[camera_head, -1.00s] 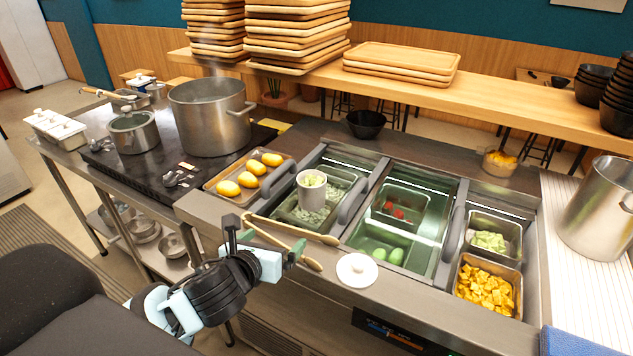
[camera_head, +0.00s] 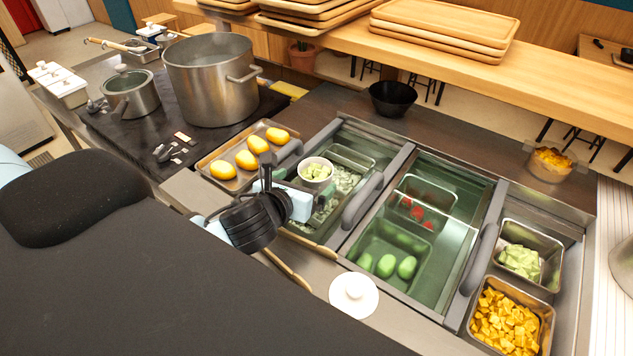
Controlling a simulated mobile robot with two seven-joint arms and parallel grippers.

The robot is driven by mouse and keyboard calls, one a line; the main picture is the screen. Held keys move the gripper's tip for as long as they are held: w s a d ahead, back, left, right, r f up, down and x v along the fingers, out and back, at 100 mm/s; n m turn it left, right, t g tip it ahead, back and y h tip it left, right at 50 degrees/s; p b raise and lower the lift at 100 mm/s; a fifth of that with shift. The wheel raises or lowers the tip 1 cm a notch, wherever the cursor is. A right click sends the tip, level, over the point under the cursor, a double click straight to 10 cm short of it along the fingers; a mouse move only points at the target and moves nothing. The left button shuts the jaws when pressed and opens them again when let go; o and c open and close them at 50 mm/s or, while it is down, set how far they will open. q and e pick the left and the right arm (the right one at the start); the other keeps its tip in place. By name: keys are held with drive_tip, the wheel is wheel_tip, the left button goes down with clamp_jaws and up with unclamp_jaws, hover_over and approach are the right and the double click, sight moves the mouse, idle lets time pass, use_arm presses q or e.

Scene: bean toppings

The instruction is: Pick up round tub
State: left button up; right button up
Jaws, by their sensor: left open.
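The round tub (camera_head: 315,165) is a small white cup of pale green pieces. It stands upright in the left well of the counter, among loose green pieces. My left gripper (camera_head: 298,188) is open just in front of the tub, at the near side. One finger shows left of the tub and one at its lower right. The gripper hides the tub's lower wall, and I cannot tell whether the fingers touch it. My right gripper is out of view.
A tray of yellow items (camera_head: 222,169) lies to the left. Wooden tongs (camera_head: 290,270) lie below the gripper, and a white round lid (camera_head: 354,295) sits on the front ledge. A grey divider handle (camera_head: 362,201) stands right of the tub. A large pot (camera_head: 208,85) is behind left.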

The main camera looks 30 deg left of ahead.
sight(322, 169)
use_arm(q)
drive_tip(key=shift+x, duration=3.55)
drive_tip(key=shift+s+f, duration=0.1)
drive_tip(key=shift+f, duration=0.1)
drive_tip(key=shift+c, duration=0.2)
drive_tip(key=c, duration=1.1)
wheel_tip(322, 169, up, 10)
drive_tip(key=shift+c, duration=0.2)
